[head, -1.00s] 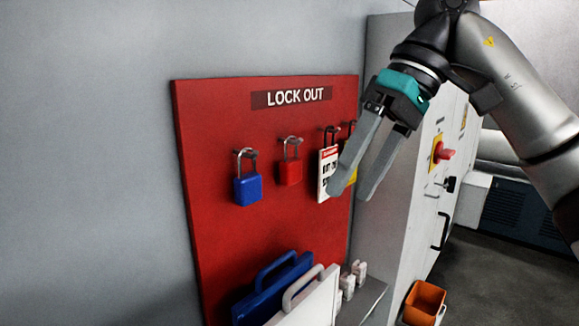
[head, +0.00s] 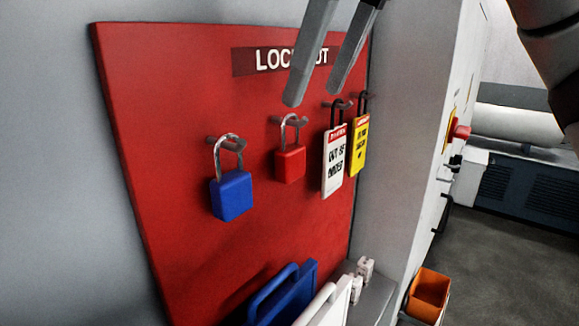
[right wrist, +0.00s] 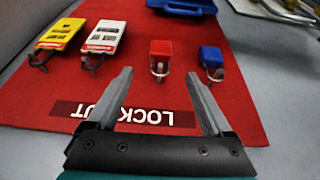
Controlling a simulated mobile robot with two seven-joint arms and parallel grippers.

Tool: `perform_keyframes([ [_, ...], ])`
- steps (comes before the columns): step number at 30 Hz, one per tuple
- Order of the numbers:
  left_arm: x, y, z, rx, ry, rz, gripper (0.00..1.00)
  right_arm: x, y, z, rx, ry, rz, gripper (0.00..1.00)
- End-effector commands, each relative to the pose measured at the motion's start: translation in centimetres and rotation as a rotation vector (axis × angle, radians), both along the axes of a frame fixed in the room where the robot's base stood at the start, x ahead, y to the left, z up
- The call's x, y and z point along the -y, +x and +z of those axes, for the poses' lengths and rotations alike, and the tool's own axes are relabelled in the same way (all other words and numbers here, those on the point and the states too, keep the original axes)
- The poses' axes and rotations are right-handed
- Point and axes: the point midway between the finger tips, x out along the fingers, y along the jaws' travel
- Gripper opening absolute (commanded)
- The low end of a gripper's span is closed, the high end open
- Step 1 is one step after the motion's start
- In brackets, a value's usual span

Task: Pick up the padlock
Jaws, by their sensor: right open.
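A blue padlock (head: 232,195) and a red padlock (head: 290,164) hang by their shackles from hooks on the red lockout board (head: 170,120). Both also show in the right wrist view, the red padlock (right wrist: 161,49) near the middle and the blue padlock (right wrist: 210,56) to its right. My right gripper (head: 318,97) is open and empty, above and in front of the red padlock in the head view. In the right wrist view its fingers (right wrist: 158,85) stand apart, with the red padlock's shackle beyond the gap. My left gripper is not in view.
A white tag (head: 334,162) and a yellow tag (head: 358,147) hang right of the padlocks. A blue case (head: 285,296) and a white-handled panel (head: 330,306) stand below the board. A grey cabinet (head: 410,130) rises at right, with an orange bin (head: 428,292) beside it.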

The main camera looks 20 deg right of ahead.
Motion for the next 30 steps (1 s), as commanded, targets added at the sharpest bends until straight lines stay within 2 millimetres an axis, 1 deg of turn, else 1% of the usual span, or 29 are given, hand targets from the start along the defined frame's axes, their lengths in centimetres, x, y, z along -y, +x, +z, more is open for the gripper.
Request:
perform_keyframes([
  [1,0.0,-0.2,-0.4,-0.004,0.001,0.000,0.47,-0.2,0.3,-1.2,-0.003,-0.001,0.003,0.85],
  [6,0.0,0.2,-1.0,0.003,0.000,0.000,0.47,-0.8,1.0,-3.4,-0.002,-0.001,0.004,0.85],
  [9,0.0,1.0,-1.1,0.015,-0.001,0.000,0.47,-1.0,1.3,-4.1,-0.001,0.000,0.003,0.85],
  [12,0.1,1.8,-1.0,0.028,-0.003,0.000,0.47,-1.1,1.5,-4.5,0.000,0.000,0.000,0.85],
  [15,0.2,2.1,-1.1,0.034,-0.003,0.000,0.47,-1.2,1.6,-4.9,0.000,0.000,0.001,0.85],
  [19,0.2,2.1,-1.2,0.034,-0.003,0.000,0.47,-1.5,1.8,-6.2,-0.002,0.000,0.002,0.85],
  [24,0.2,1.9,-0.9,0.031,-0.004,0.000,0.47,-2.0,2.4,-8.6,-0.002,-0.001,0.000,0.85],
  [27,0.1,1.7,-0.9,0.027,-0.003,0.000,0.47,-2.2,2.7,-9.3,-0.001,0.001,0.000,0.85],
  [30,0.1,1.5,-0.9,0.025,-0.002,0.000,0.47,-2.2,2.7,-9.4,0.001,0.001,0.000,0.85],
])
